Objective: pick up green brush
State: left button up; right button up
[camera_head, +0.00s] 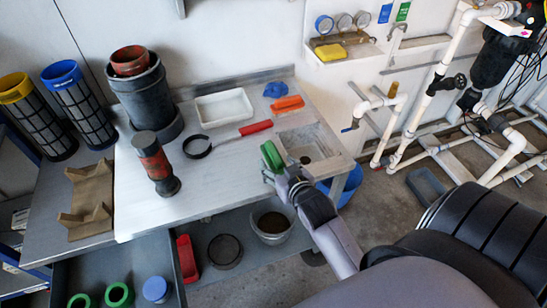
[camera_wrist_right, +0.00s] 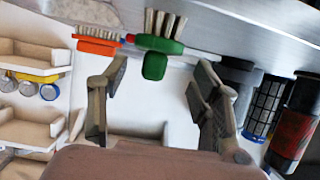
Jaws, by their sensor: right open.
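The green brush (camera_head: 271,155) is at the right end of the metal bench, by the small sink. My right gripper (camera_head: 273,174) is right beside it, its arm reaching in from the lower right. In the right wrist view the green brush (camera_wrist_right: 158,44), with pale bristles, lies just beyond the fingertips of my right gripper (camera_wrist_right: 161,75). The fingers are spread apart, with nothing between them. The head view partly hides the contact between brush and fingers. My left gripper is not in view.
An orange brush (camera_head: 287,103) and a blue item (camera_head: 276,89) lie behind. A white tray (camera_head: 224,107), a red-handled strap wrench (camera_head: 255,127) and a red-and-black cylinder (camera_head: 155,163) stand or lie to the left. The sink (camera_head: 322,166) is just right of the gripper.

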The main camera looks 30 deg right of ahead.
aim_at(270, 151)
jog(key=shift+x, duration=1.15)
jog(key=x, duration=0.5)
jog(key=shift+w+d+r+p, duration=0.2)
jog(key=shift+w+d+p, duration=0.1)
jog(key=shift+d+p, duration=0.15)
jog(key=shift+c, duration=0.3)
jog(key=c, duration=1.2)
